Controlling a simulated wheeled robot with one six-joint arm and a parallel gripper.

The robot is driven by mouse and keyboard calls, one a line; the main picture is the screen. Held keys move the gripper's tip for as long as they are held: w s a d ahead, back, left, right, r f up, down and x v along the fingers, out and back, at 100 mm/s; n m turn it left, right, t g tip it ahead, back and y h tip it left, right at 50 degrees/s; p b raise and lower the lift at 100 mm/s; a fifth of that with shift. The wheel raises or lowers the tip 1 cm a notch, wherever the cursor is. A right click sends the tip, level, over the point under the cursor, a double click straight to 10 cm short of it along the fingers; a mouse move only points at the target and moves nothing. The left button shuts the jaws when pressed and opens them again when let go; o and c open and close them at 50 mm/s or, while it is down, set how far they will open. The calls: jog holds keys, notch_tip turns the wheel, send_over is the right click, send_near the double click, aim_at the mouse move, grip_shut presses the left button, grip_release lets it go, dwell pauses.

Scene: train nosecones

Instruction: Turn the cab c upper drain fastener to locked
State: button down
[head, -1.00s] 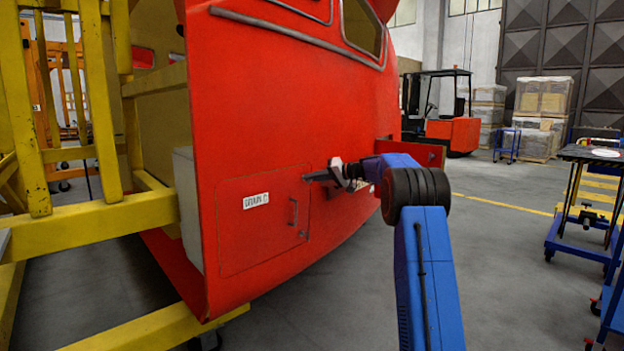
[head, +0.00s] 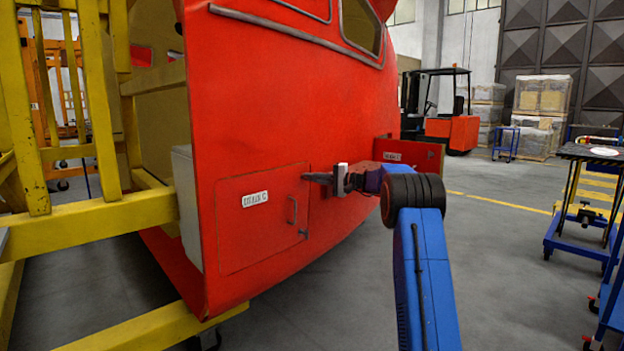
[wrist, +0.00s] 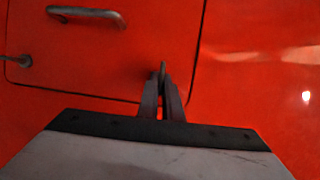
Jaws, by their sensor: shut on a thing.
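The red hatch door (head: 245,235) with a white label is flush in the red nosecone of the cab. My gripper (head: 306,177) is at the hatch's upper right corner. In the wrist view its fingers (wrist: 162,85) are shut on a small thin upright piece, the upper drain fastener (wrist: 162,69), beside the hatch edge. The fingers hide most of the fastener, so its exact angle is hard to tell. The lower fastener (head: 303,233) is free at the lower right corner and also shows in the wrist view (wrist: 20,62).
A grey handle (head: 292,210) stands out from the hatch, between the fasteners. An open red flap (head: 412,155) with a label sticks out to the right of my wrist. A yellow frame (head: 90,225) stands at the left. The floor at the right is clear up to blue carts (head: 585,200).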

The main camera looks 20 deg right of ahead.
dwell(0.5)
jog(key=c, duration=1.9)
grip_release()
jog(key=shift+d, duration=0.1)
jog(key=shift+c, duration=0.2)
jog(key=v, duration=1.7)
jog(key=shift+s+d, duration=0.15)
